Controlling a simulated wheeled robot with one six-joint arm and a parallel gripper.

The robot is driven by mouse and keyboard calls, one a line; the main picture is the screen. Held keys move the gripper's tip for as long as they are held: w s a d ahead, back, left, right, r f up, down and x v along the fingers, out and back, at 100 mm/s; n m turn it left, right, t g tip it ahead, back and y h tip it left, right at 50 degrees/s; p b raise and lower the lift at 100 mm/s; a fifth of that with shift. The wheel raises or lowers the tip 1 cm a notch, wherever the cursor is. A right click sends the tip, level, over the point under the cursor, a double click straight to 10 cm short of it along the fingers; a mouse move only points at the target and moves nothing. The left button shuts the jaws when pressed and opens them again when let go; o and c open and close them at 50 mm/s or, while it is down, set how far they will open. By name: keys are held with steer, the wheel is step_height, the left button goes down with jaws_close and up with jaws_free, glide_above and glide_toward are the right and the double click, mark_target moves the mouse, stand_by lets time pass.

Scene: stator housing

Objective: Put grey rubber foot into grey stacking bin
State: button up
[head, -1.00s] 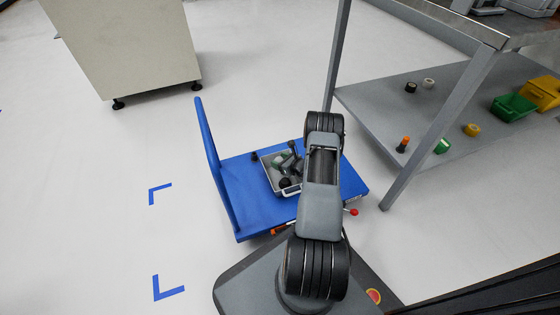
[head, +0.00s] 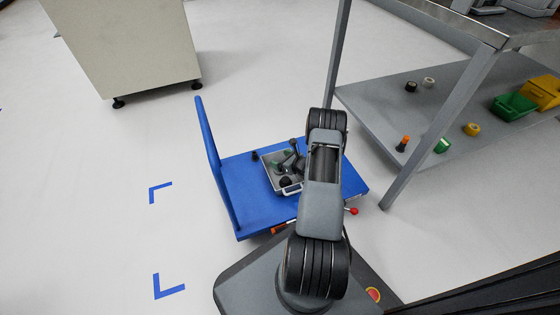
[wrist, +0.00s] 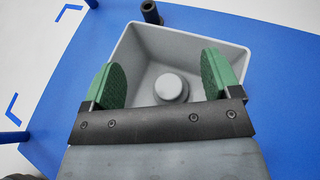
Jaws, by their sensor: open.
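The grey stacking bin (wrist: 205,24) stands on the blue cart, its open top facing me in the wrist view. In the head view the bin (head: 267,171) is partly covered by my arm and gripper. The grey rubber foot (wrist: 171,87) is a round, stepped grey piece inside the bin, near the middle in the wrist view. My gripper (wrist: 160,85) is open over the bin, with green pads on both sides of the foot and visible gaps to it. In the head view my gripper (head: 284,167) is small and partly hidden.
A dark cylindrical piece (wrist: 150,12) stands on the blue cart (head: 250,205) just beyond the bin. The cart has an upright blue handle (head: 207,150) at left. A grey shelf table (head: 400,105) with tape rolls and green and yellow bins stands at right.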

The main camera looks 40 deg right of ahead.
steer(key=p+v, duration=0.4)
steer(key=v, duration=0.6)
steer(key=w+a+r+n+g+y, duration=0.1)
steer(key=a+r+n+g+y, duration=0.65)
steer(key=a+r+n, duration=1.1)
steer(key=s+a+r+n+g+h, duration=0.1)
steer(key=s+a+r+n+h, duration=0.3)
steer(key=s+r+n+h, duration=0.1)
steer(key=s+a+r+n+g+h, duration=0.2)
steer(key=s+a+r+n+h, duration=0.3)
steer(key=s+r+n, duration=0.3)
step_height(320, 180, up, 2)
steer(key=shift+r+n, duration=0.15)
steer(key=shift+n, duration=1)
steer(key=shift+a+r+h, duration=0.1)
steer(key=shift+a+h, duration=0.05)
steer(key=shift+h, duration=0.1)
